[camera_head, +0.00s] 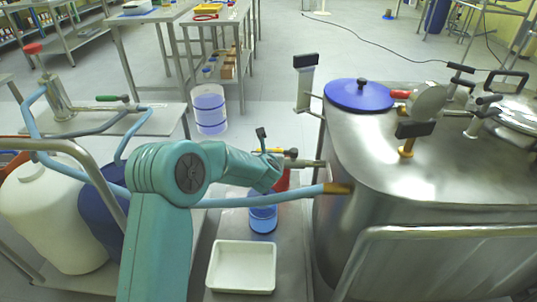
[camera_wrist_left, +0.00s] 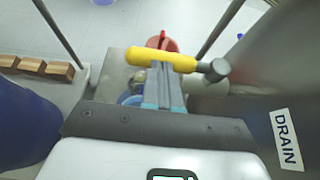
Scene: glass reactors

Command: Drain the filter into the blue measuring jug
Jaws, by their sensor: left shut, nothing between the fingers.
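My left gripper (camera_wrist_left: 163,88) is shut and empty in the left wrist view. Its fingertips are right at the near side of a yellow valve handle (camera_wrist_left: 150,57); I cannot tell if they touch. The handle joins a grey stem (camera_wrist_left: 216,70) beside the metal vessel marked DRAIN (camera_wrist_left: 286,140). My right gripper is not in view.
A red vessel (camera_wrist_left: 163,42) stands just behind the blue jug. A white tray (camera_head: 240,267) lies in front of it. The large steel vessel (camera_head: 430,190) bounds the right side.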

